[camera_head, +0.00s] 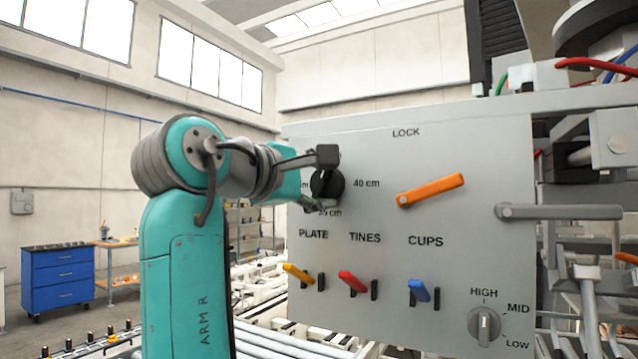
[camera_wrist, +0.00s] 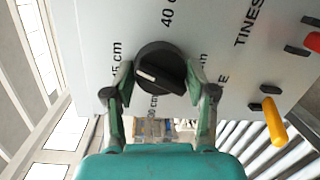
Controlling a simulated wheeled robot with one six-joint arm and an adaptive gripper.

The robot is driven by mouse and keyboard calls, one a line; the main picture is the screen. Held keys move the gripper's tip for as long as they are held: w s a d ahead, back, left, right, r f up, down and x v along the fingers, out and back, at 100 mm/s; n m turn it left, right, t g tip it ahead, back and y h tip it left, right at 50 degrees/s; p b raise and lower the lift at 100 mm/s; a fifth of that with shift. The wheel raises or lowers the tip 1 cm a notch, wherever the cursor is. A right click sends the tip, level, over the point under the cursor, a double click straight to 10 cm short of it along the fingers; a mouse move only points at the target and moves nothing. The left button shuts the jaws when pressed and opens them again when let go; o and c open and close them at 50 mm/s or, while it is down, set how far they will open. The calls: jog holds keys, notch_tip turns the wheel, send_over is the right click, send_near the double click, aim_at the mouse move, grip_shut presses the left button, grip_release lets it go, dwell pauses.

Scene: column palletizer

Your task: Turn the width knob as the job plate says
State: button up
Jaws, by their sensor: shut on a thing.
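The width knob (camera_head: 333,186) is a round black dial on the grey panel. It also shows in the wrist view (camera_wrist: 160,62), with a short white mark near its left edge. The mark faces roughly the partly hidden label ending in "5 cm" at left there. Labels "40 cm" (camera_head: 366,183) and "35 cm" are beside and below the knob in the head view; another is mostly covered. My gripper (camera_head: 325,180) is shut on the knob, one finger on each side, also in the wrist view (camera_wrist: 160,88). I see no job plate.
The panel (camera_head: 460,245) carries an orange LOCK lever (camera_head: 431,190) right of the knob. Below are yellow PLATE (camera_head: 298,273), red TINES (camera_head: 352,282) and blue CUPS (camera_head: 419,290) switches. A HIGH/MID/LOW selector (camera_head: 484,325) is at lower right. A grey lever (camera_head: 558,212) sticks out beyond it.

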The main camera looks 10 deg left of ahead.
jog(key=m, duration=0.3)
jog(key=shift+r+y, duration=0.1)
jog(key=shift+y, duration=0.3)
jog(key=m, duration=0.3)
jog(key=shift+m+y, duration=0.3)
jog(key=m, duration=0.3)
jog(key=shift+d+y, duration=0.1)
jog(key=shift+y, duration=0.2)
jog(key=m, duration=0.4)
jog(key=shift+y, duration=0.4)
jog(key=m, duration=0.3)
jog(key=shift+d+t+y, duration=0.1)
jog(key=shift+t+y, duration=0.2)
jog(key=shift+y, duration=0.1)
jog(key=m, duration=0.6)
jog(key=m+t+y, duration=0.1)
jog(key=shift+f+m, duration=0.2)
jog(key=shift+m, duration=0.2)
jog(key=shift+f+m+t, duration=0.1)
jog(key=shift+m+t, duration=0.2)
jog(key=shift+m, duration=1.5)
